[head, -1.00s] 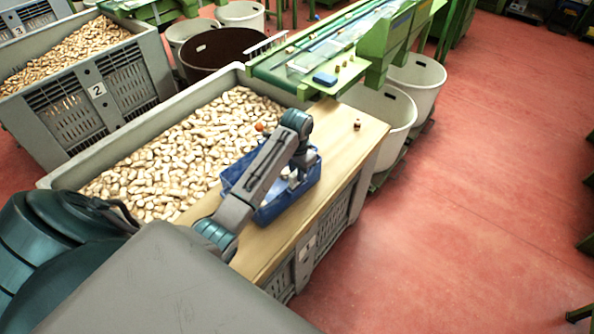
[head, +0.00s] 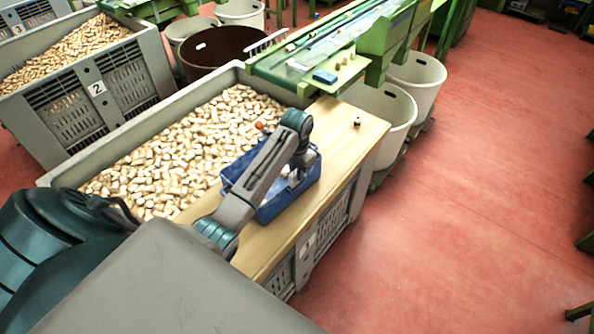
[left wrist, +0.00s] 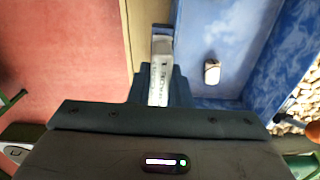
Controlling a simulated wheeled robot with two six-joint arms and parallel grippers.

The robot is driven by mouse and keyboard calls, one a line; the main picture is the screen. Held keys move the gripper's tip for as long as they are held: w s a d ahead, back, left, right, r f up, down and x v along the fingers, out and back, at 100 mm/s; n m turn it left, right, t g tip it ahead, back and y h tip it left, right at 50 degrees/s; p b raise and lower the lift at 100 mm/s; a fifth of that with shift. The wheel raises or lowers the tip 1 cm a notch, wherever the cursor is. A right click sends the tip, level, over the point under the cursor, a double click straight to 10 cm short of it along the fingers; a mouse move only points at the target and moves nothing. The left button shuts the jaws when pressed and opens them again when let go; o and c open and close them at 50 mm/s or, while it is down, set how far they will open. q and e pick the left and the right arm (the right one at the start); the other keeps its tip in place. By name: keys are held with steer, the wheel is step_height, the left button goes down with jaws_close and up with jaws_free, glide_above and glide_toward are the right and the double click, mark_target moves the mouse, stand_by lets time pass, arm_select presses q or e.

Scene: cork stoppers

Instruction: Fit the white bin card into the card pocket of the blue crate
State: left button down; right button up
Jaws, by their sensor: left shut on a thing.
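The blue crate (head: 277,210) stands on the wooden board beside the cork bin. In the left wrist view its blue interior (left wrist: 215,95) fills the right, with a small pale cork-like piece (left wrist: 212,72) inside. My left gripper (left wrist: 160,78) is at the crate's wall, shut on a thin whitish strip with dark lettering, the bin card (left wrist: 157,88), seen nearly edge-on. In the head view my left gripper (head: 303,165) is over the crate's right side and my arm hides part of the crate. I cannot make out the pocket or whether the card touches it. My right gripper is out of view.
A large grey bin of corks (head: 170,160) lies left of the crate. A single cork (head: 357,122) stands on the wooden board (head: 345,140). A green conveyor (head: 300,60) is behind; red floor is clear on the right.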

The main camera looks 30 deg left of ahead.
arm_select(q)
steer(key=shift+f, duration=0.35)
steer(key=shift+f, duration=0.55)
steer(key=c, duration=1.3)
jaws_free()
steer(key=shift+o, duration=0.2)
steer(key=shift+r, duration=0.1)
